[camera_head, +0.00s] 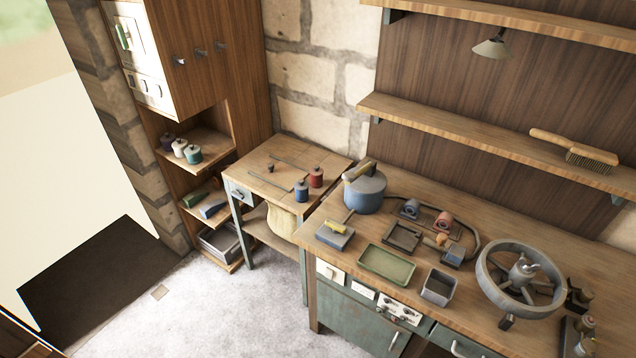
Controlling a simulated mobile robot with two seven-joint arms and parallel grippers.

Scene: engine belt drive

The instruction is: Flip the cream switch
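I cannot tell for certain which part is the cream switch. Small cream plates sit on the front of the green workbench: one at the left (330,271), a smaller one beside it (363,288), and a wider plate with dark and light knobs (399,310). A cream panel with several small switch-like parts (147,91) is on the tall wooden cabinet, below a white panel with a green handle (123,37). Details are too small to read any switch position. Neither of my grippers is in view.
The workbench top holds a blue pot (365,192), a green tray (386,265), a grey box (438,287) and a large spoked wheel (521,280). A small wooden table (262,181) stands left of it. The grey floor (225,310) in front is clear.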

